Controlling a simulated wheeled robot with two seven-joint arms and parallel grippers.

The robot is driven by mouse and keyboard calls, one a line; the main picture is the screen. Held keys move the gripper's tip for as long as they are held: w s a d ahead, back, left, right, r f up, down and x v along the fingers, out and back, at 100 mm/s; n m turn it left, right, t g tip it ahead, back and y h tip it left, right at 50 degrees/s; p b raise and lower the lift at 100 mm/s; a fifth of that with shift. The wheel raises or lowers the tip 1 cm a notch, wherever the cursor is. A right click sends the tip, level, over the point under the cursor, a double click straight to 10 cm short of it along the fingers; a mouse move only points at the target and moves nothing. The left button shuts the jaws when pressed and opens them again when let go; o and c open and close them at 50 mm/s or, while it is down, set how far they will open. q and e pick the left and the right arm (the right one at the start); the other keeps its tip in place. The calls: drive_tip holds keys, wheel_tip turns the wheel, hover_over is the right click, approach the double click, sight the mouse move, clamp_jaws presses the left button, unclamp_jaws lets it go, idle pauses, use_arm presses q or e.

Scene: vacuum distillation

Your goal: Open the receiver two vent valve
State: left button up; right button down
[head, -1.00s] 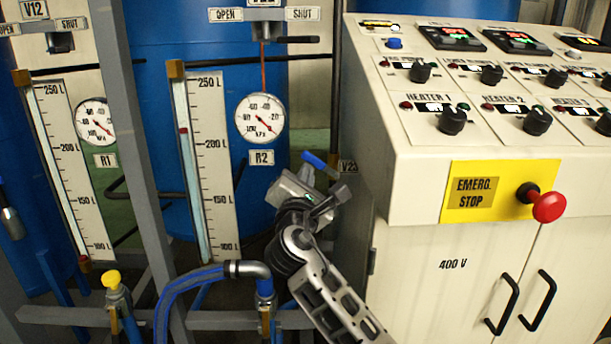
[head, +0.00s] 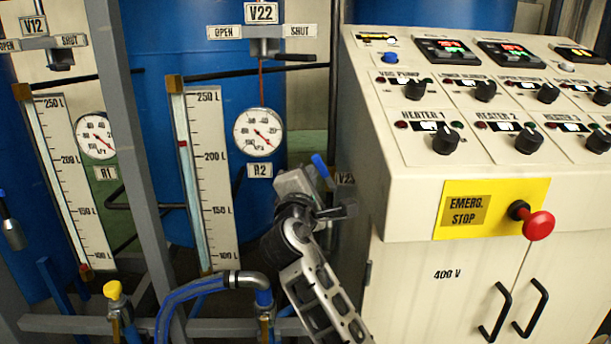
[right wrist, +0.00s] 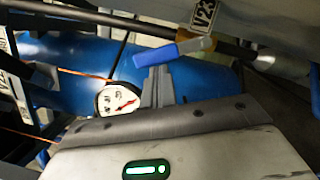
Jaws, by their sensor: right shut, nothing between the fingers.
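The V22 valve sign (head: 261,13) stands above receiver R2's gauge, with OPEN on its left and SHUT on its right. Its dark lever (head: 294,57) points right, under SHUT. A blue handle (head: 320,165) stands by the partly hidden V23 tag (head: 345,179). In the right wrist view the blue handle (right wrist: 174,52) lies just beyond my right gripper (right wrist: 158,80), whose narrow grey fingers are together and empty. In the head view the right gripper's body is just below the blue handle, and its fingertips are hidden. I cannot tell whether they touch the handle. My left gripper is out of view.
The R2 gauge (head: 258,132) and level scale (head: 211,180) are left of my right arm. The white control cabinet (head: 400,215) with a red emergency stop (head: 538,225) is close on the right. A grey post (head: 130,150) and blue hose (head: 185,298) stand left.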

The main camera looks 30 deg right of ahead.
drive_tip(key=m+p, duration=0.1)
drive_tip(key=d+r+m, duration=0.1)
drive_tip(key=m, duration=0.1)
drive_tip(key=shift+s+r+g+p, duration=0.2)
drive_tip(key=shift+s+g+p, duration=0.1)
drive_tip(key=shift+s+p, duration=0.05)
drive_tip(key=shift+s+d+r+m+g+p, duration=0.1)
drive_tip(key=shift+d+m+g+p, duration=0.2)
drive_tip(key=shift+m, duration=0.3)
